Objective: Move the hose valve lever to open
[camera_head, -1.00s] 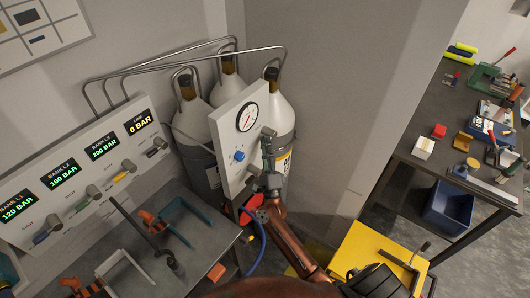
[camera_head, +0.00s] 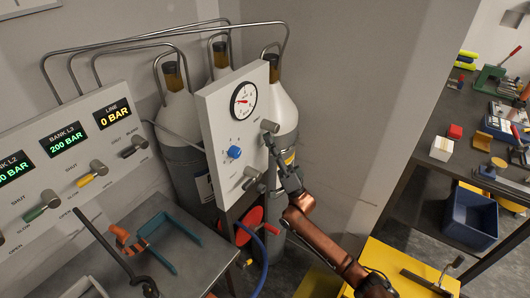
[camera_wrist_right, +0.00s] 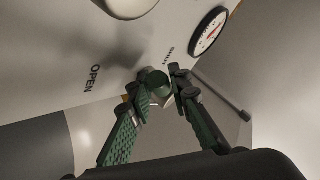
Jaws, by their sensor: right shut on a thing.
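The hose valve panel (camera_head: 215,120) is a white board in front of the gas bottles, with a round gauge (camera_head: 243,100) and a blue knob (camera_head: 234,152). A grey stub (camera_head: 269,127) sticks out near its right edge. My right gripper (camera_head: 270,145) is at that edge, below the stub. In the right wrist view its green fingers (camera_wrist_right: 158,88) are shut on a round, greenish end (camera_wrist_right: 157,82), apparently the lever's handle. The word OPEN (camera_wrist_right: 92,78) is to the left on the panel. The lever's pivot is not clear.
A manifold panel (camera_head: 62,165) with small levers and pressure displays stands at left. A grey bench (camera_head: 190,265) carries an orange-and-teal tool (camera_head: 150,235). A blue hose (camera_head: 262,262) hangs below the valve panel. A yellow surface (camera_head: 415,265) lies at lower right.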

